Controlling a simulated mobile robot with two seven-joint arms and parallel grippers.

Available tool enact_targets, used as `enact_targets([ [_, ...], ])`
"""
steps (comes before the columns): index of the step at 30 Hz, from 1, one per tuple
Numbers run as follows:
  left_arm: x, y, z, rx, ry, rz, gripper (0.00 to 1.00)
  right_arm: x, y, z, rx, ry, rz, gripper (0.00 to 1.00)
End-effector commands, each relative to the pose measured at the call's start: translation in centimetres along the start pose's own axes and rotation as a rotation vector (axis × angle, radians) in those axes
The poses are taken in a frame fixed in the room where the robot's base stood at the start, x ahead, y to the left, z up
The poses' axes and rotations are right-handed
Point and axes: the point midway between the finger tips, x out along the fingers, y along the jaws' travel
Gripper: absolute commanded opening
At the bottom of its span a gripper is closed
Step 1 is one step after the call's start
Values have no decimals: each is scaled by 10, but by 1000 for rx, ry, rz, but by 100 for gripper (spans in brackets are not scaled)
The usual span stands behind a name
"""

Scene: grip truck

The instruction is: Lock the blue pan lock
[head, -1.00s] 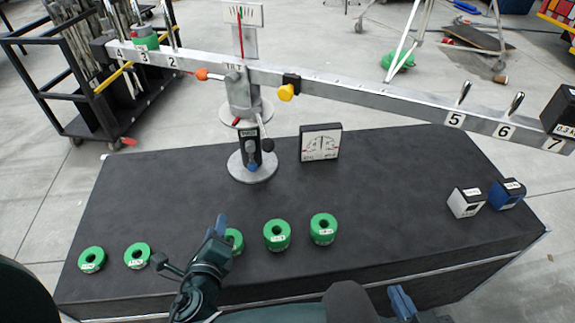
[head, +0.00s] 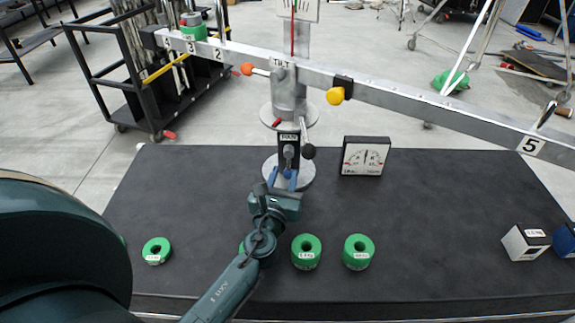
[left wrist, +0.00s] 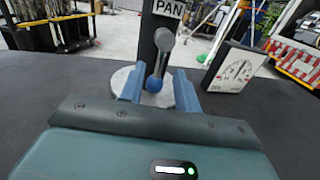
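The pan lock is a grey lever (head: 289,152) with a blue ball end, on the dark post labelled PAN, above a round grey base (head: 299,176). In the left wrist view the lever (left wrist: 164,62) hangs down and its blue ball (left wrist: 153,84) shows between my two blue fingers. My left gripper (head: 282,181) is open in front of the post, and it also shows in the left wrist view (left wrist: 158,85). A gap shows on both sides of the ball. In the head view my fingers partly hide the ball. My right gripper is not in view.
A dial gauge (head: 366,156) stands right of the post. Several green ring weights (head: 306,251) sit near the front of the black table (head: 440,215). The tilted metal beam (head: 400,98) crosses above. A yellow knob (head: 336,96) and a black knob (head: 308,152) are close by.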

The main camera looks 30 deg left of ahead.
Motion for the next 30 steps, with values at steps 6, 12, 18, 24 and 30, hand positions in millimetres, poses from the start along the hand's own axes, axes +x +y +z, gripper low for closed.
enact_targets([
  [6, 30, 0, 0, -1, 0, 0, 32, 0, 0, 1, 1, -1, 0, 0],
  [12, 38, 0, 0, -2, 1, 1, 32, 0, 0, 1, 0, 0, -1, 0],
  [18, 38, 0, 0, -2, 1, 1, 32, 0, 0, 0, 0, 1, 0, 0],
  [24, 37, 0, 0, -2, 1, 0, 17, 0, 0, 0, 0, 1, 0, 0],
  [30, 37, 0, 0, -2, 1, 0, 0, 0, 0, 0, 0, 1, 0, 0],
])
